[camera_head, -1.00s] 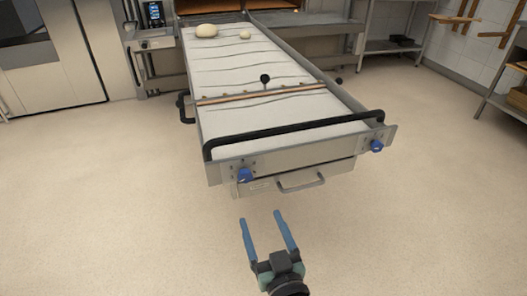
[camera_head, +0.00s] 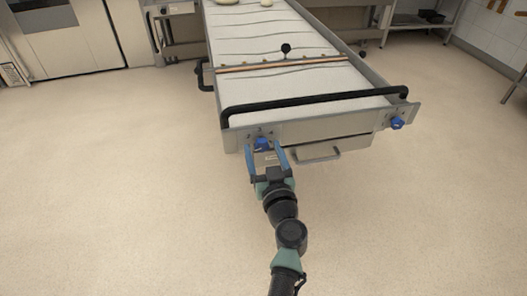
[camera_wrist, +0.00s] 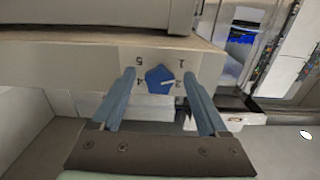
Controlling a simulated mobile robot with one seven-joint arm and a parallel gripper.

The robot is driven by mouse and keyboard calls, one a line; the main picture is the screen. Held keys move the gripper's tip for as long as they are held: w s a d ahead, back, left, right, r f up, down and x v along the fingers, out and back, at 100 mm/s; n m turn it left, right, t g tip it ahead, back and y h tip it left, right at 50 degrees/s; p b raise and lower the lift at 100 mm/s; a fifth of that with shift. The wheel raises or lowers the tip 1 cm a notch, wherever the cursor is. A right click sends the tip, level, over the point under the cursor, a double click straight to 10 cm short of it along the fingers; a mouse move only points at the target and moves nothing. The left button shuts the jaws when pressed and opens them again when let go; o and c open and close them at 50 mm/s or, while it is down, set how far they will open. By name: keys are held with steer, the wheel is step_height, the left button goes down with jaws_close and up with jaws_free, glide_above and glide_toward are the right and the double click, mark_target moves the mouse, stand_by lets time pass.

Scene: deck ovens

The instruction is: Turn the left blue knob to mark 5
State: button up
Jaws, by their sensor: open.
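The left blue knob (camera_head: 262,143) sits on the front plate of the loader, at its left end. In the wrist view the knob (camera_wrist: 158,77) is five-sided with a white pointer line. The pointer points right, toward a small mark that looks like 2 but is hard to read. Mark 5 (camera_wrist: 139,61) is at its upper left, 4 at the left and 1 at the upper right. My gripper (camera_head: 264,147) is open in front of the knob. In the wrist view its blue fingers (camera_wrist: 159,73) stand left and right of the knob, with a gap on each side.
A second blue knob (camera_head: 397,123) is at the right end of the plate. A black bar (camera_head: 310,103) runs above the plate, and a drawer-like handle (camera_head: 316,155) is below it. The floor (camera_head: 420,220) around the front is clear.

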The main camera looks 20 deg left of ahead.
jaws_close()
stand_by(0.5)
steer(key=shift+m, duration=0.3)
